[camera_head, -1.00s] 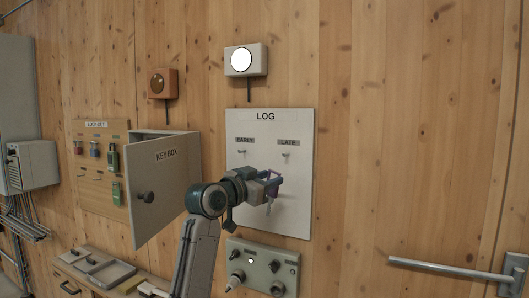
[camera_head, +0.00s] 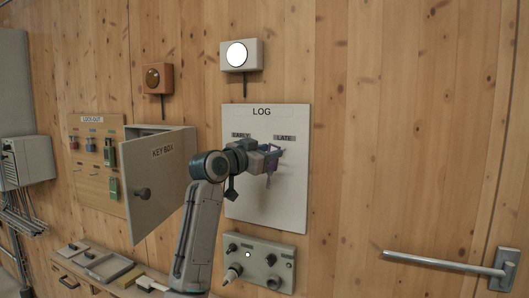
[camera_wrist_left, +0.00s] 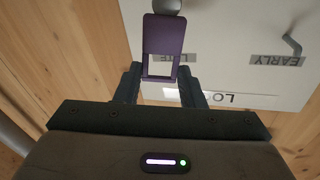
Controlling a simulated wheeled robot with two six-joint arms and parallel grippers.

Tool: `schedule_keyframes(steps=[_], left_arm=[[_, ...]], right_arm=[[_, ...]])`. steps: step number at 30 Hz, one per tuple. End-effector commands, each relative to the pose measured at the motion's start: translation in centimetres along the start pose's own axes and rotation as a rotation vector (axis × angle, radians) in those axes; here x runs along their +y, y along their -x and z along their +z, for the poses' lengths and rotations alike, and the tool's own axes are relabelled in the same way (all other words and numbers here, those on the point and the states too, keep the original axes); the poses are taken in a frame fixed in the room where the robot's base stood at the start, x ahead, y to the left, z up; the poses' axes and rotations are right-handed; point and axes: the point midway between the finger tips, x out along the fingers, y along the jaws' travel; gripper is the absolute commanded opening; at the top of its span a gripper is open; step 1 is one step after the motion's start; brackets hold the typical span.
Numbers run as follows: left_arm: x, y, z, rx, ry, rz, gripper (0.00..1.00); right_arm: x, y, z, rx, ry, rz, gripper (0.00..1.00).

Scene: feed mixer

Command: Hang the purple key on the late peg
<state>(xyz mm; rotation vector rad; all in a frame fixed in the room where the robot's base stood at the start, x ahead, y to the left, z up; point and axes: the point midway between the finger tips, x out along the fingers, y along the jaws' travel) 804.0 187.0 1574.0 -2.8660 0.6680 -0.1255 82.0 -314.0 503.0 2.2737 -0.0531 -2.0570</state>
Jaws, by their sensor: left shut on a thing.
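The purple key (camera_wrist_left: 165,38) is held in my left gripper (camera_wrist_left: 160,85), which is shut on its near end; in the head view the left gripper (camera_head: 272,160) is in front of the LOG board (camera_head: 285,210). The LATE label (camera_head: 284,138) is just above the gripper; in the wrist view the key partly covers it. The late peg is hidden or hard to make out behind the gripper and key. A grey rounded thing (camera_wrist_left: 168,5) is at the key's far end; I cannot tell whether it is the peg. My right gripper is not in view.
The early peg (camera_wrist_left: 292,45) shows bare beside the EARLY label (camera_wrist_left: 277,60). The open key box door (camera_head: 160,185) stands left of my arm. A control panel (camera_head: 258,262) is below the board.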

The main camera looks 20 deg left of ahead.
Motion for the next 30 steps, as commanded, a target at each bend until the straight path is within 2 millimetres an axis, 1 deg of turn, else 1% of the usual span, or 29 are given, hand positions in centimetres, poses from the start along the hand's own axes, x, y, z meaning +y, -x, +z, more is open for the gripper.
schedule_keyframes(steps=[12,21,30], left_arm=[[-0.6,-2.4,0.3,0.000,0.000,0.001,0.14],[-1.0,-4.2,0.7,0.000,0.000,0.001,0.14],[-1.1,-5.1,1.6,0.000,-0.001,0.000,0.14]], right_arm=[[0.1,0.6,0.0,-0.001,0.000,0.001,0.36],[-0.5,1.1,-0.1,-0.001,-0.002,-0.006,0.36],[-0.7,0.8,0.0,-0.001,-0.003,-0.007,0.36]])
